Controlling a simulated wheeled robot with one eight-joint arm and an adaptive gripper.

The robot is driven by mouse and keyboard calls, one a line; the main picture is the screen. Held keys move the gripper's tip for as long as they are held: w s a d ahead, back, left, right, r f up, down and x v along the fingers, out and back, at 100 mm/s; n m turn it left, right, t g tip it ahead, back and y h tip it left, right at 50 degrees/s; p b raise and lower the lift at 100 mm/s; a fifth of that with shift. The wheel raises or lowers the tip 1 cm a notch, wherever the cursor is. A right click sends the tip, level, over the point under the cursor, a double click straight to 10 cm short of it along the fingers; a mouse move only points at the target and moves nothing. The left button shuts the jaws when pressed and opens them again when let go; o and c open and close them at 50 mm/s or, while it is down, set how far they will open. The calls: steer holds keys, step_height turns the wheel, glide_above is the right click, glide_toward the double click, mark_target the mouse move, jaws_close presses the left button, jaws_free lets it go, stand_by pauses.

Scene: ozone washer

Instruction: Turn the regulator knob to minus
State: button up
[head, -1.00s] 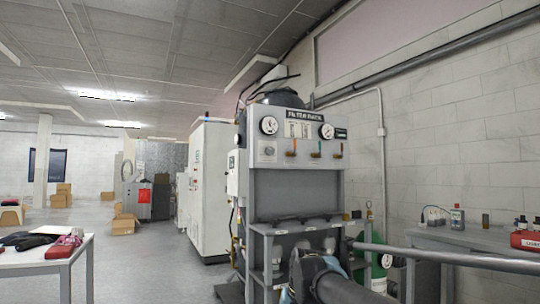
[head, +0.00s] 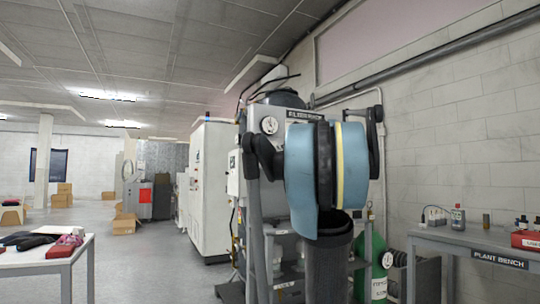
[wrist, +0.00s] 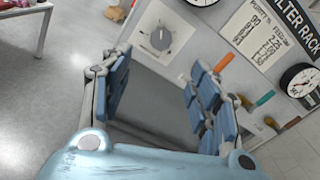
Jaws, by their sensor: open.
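The regulator knob (wrist: 160,38) is a grey round knob on a pale square plate with dial marks, at the top of the wrist view. It is on the grey front panel of the filter rack (wrist: 215,45). My gripper (wrist: 158,64) is open and empty, its blue-padded fingers spread to the left and right. In the picture the knob lies just above the gap between the fingertips; no contact shows. In the head view my blue and black arm covers much of the filter rack (head: 300,114), and the knob is hidden there.
Gauges (wrist: 300,80) and orange and green valve handles (wrist: 265,98) are to the right of the knob. In the head view, a green cylinder (head: 380,275) and the plant bench (head: 440,260) stand at right. A table (head: 50,260) is at left, with open floor between.

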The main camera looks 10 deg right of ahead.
mark_target(271, 150)
steer(key=x, duration=1.7)
steer(key=shift+w, duration=0.15)
steer(key=c, duration=1.1)
